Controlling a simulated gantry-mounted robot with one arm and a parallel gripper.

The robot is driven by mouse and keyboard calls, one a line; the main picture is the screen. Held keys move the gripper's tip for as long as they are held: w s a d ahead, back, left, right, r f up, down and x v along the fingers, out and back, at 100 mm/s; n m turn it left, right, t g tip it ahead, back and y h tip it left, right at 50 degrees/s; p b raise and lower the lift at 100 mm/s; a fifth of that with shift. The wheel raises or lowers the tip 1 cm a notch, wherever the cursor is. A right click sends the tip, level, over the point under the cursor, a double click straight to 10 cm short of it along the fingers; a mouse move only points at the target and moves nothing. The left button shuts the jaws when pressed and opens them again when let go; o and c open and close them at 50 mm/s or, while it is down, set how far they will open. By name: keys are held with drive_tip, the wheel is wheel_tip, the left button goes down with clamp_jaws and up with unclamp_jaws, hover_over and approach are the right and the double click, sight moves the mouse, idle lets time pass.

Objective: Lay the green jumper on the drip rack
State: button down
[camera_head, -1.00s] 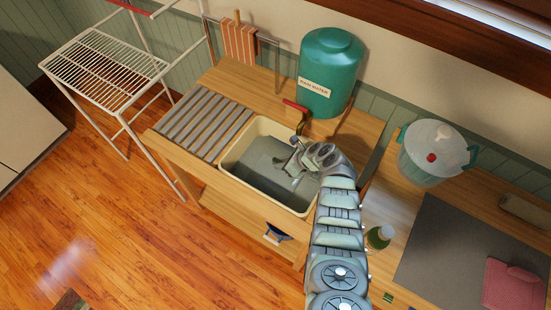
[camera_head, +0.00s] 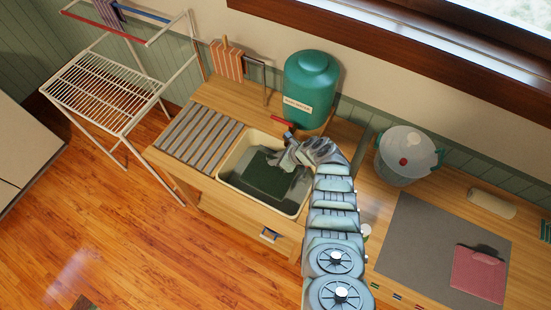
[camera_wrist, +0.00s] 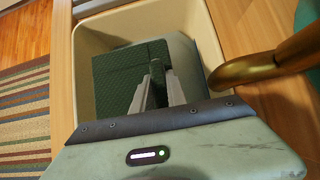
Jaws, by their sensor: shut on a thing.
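The dark green jumper (camera_head: 268,178) is a flat, folded bundle in the cream sink (camera_head: 229,176). In the wrist view, the jumper (camera_wrist: 118,82) has a textured knit and a straight fold line. My gripper (camera_head: 274,159) reaches into the sink from the right. In the wrist view its narrow fingers (camera_wrist: 157,70) are shut on the jumper near its right side; the grip point is partly hidden by the fingers. The slatted drip rack (camera_head: 201,131) lies bare on the counter, directly left of the sink.
A brass tap (camera_wrist: 268,67) curves in beside my gripper at the right. A green rain-water barrel (camera_head: 310,82) stands behind the sink. A white wire airer (camera_head: 105,90) stands at the left. A lidded tub (camera_head: 407,158) and grey mat (camera_head: 430,245) are at the right.

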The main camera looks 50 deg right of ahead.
drive_tip(key=shift+r+p, duration=0.8)
drive_tip(key=shift+r, duration=0.35)
drive_tip(key=shift+w, duration=0.1)
